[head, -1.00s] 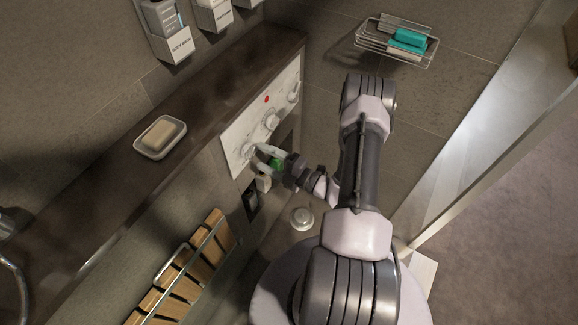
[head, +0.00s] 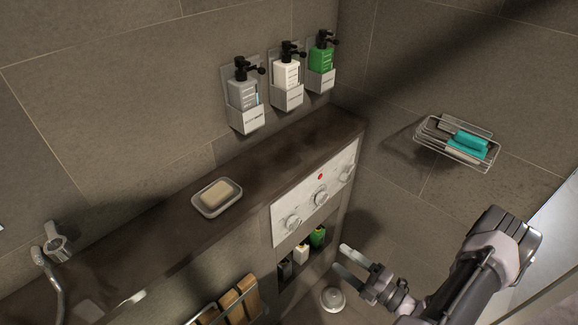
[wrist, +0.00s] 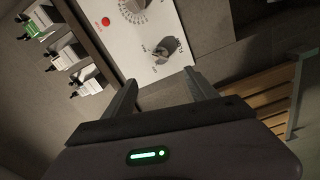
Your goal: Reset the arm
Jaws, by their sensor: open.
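My gripper (head: 346,264) is open and empty in the head view, to the right of the lower niche and below the white control panel (head: 276,212). It stands apart from the panel. My arm reaches in from the lower right. In the wrist view, my gripper's two fingers (wrist: 159,90) are spread with nothing between them. Beyond them the white panel (wrist: 127,42) shows with a knob (wrist: 166,48), a dial and a red button (wrist: 105,21).
A brown ledge (head: 262,160) carries a soap dish (head: 209,212). Three dispensers (head: 288,80) hang above it. Small bottles (head: 302,252) stand in the niche. A wire rack (head: 452,152) is at right, a wooden-slatted rack (head: 236,303) at lower left. A round white object (head: 333,299) is below my gripper.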

